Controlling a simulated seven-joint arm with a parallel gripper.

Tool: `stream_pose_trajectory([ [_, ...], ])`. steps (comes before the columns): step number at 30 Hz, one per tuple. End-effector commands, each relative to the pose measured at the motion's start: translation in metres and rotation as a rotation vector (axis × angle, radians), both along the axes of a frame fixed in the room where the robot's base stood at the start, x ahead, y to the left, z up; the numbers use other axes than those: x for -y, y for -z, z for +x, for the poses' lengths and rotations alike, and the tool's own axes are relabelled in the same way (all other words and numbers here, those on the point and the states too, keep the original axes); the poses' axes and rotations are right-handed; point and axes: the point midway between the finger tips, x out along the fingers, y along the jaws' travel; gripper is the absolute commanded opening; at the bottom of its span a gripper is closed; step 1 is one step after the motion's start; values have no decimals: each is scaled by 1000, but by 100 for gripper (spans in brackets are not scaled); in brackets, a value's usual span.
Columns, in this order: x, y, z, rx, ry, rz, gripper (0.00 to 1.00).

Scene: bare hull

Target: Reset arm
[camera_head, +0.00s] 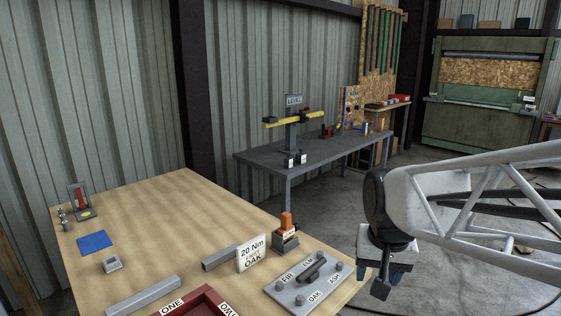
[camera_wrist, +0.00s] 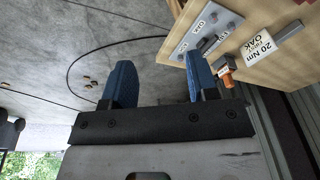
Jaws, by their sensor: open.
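My gripper (camera_head: 388,274) hangs beside the right edge of the wooden workbench (camera_head: 150,225), over the concrete floor, with my white lattice arm reaching in from the right. In the wrist view my gripper (camera_wrist: 159,72) shows two blue fingers spread wide apart. Nothing is between them, only floor behind. The bench corner with the grey plate (camera_wrist: 205,36) is ahead and to the right of the fingers, and they appear clear of it.
On the bench are the labelled grey plate (camera_head: 305,285), an orange-handled tool (camera_head: 286,236), a "20 Nm" sign (camera_head: 252,253), a grey bar (camera_head: 144,297), a red tray (camera_head: 200,303) and a blue pad (camera_head: 95,242). A grey table (camera_head: 250,157) stands behind. Floor around my gripper is open.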

Motion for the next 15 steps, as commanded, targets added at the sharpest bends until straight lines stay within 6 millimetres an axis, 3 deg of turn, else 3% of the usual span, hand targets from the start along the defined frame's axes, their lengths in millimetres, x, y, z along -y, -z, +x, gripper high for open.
stream_pose_trajectory([
  [9, 2, 8, -78, 32, -120, -27, 54],
  [15, 3, 16, -107, 43, -170, -39, 54],
])
